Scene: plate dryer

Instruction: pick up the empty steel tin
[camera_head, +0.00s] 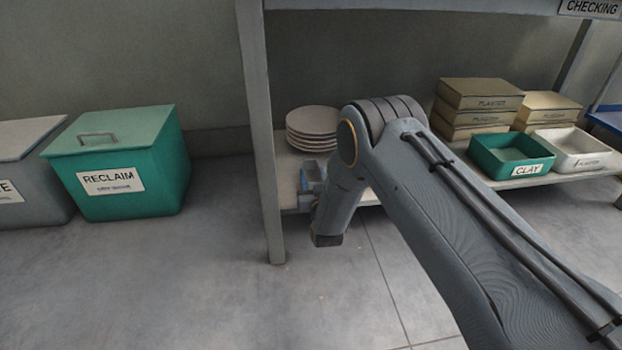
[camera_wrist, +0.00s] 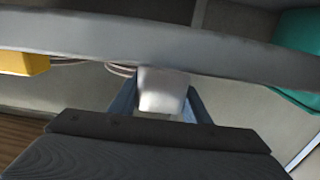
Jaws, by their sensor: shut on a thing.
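A pale grey, block-like thing (camera_wrist: 163,88), which looks like the steel tin, sits between the two blue-grey fingers of my gripper (camera_wrist: 163,98) in the wrist view. The fingers are shut on it from both sides. Its inside and any label do not show. In the head view my gripper (camera_head: 311,178) is partly hidden behind my arm, at the left end of the low shelf, close to a stack of plates (camera_head: 313,122). I cannot make out the tin there.
The shelf post (camera_head: 262,150) stands just left of my gripper. A green RECLAIM bin (camera_head: 120,165) is further left. Stacked PLASTER boxes (camera_head: 480,95), a green CLAY tray (camera_head: 500,168) and a white tray (camera_head: 575,160) are right. The floor between bin and post is clear.

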